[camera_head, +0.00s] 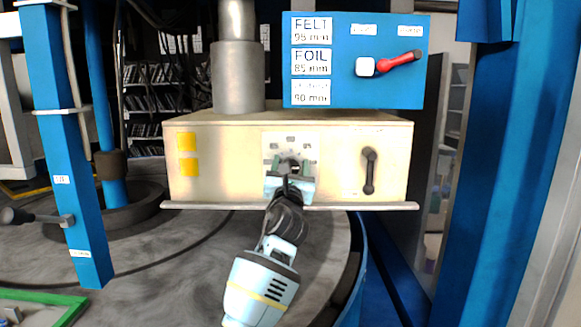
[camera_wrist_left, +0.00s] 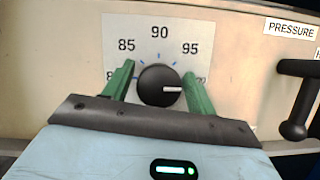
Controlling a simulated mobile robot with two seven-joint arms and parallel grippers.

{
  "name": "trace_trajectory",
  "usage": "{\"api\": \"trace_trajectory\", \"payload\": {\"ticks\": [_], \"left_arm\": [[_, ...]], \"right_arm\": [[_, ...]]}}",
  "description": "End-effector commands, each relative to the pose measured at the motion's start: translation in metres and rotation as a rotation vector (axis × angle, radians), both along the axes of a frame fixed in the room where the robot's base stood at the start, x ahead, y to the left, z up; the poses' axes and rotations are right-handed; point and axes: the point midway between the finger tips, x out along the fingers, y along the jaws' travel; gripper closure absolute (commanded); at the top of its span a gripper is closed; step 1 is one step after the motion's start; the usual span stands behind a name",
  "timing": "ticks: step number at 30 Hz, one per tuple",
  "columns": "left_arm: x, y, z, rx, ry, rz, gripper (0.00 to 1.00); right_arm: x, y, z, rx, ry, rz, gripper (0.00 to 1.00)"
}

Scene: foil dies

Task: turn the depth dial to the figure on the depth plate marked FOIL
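The black depth dial (camera_wrist_left: 160,85) is on the cream machine front; its white mark points right, just below the 95 side, toward a figure partly hidden by a finger. The scale plate (camera_wrist_left: 120,28) shows 85, 90 and 95. My left gripper (camera_wrist_left: 160,86) has its green fingers on either side of the dial, with a small gap showing at each side. In the head view the left gripper (camera_head: 290,179) covers most of the dial. The depth plates on the blue panel read FELT 95 mm, FOIL 85 mm (camera_head: 311,62), and a faint third name with 90 mm. My right gripper is out of view.
A black handle (camera_head: 370,171) is right of the dial, near a PRESSURE label (camera_wrist_left: 291,27). A red-handled lever (camera_head: 398,61) is on the blue panel (camera_head: 345,92). A ledge runs below the machine front. Blue posts (camera_head: 62,150) stand at both sides.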

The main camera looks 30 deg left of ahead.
Motion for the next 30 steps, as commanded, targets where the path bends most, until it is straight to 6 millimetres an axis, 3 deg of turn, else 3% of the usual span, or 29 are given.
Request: {"api": "trace_trajectory", "payload": {"ticks": [1,8,20,30], "left_arm": [[0.000,0.000,0.000,0.000,0.000,0.000,0.50],[0.000,0.000,0.000,0.000,0.000,0.000,0.80],[0.000,0.000,-0.002,-0.071,-0.042,0.000,0.80],[0.000,0.001,-0.002,-0.303,-0.185,0.002,0.80]], "right_arm": [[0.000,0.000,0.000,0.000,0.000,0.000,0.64],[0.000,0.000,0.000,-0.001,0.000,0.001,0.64],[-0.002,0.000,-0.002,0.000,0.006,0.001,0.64],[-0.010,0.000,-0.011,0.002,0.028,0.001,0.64]]}}
